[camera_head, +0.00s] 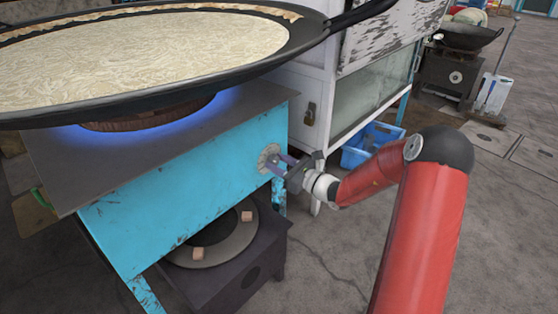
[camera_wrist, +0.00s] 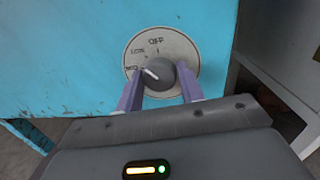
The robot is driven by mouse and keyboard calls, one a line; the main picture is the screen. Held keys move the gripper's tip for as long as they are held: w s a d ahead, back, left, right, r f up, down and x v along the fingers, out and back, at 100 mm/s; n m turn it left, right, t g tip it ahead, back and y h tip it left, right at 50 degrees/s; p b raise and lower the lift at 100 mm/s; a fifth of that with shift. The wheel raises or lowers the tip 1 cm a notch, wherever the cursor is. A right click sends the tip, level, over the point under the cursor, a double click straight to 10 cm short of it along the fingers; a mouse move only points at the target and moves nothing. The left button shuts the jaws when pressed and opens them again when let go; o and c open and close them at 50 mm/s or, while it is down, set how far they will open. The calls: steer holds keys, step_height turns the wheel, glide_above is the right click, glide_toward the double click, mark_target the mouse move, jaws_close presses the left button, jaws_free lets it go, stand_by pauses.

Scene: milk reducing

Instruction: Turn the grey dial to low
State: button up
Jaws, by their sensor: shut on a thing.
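The grey dial (camera_wrist: 160,75) sits on a round pale plate (camera_wrist: 188,47) on the blue stove front. OFF is printed at the top of the plate, LOW at upper left, and another label, hard to read, at left. The dial's white mark points left and slightly up, nearer the left label than LOW. My gripper (camera_wrist: 161,82) has its two purple fingers on either side of the dial and is shut on it. In the head view, my gripper (camera_head: 280,167) reaches the plate (camera_head: 268,158) at the stove's right end; the dial is mostly hidden there.
A wide black pan (camera_head: 300,38) of creamy milk sits above a blue flame on the blue stove (camera_head: 170,210). A white glass-fronted cabinet (camera_head: 365,90) and a blue crate (camera_head: 370,143) stand behind my arm. A dark burner unit (camera_head: 240,290) is below. Open floor lies right.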

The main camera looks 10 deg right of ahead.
stand_by(0.3)
steer(key=o, duration=1)
steer(key=shift+s, duration=0.1)
steer(key=v, duration=0.7)
steer(key=shift+s+d, duration=0.3)
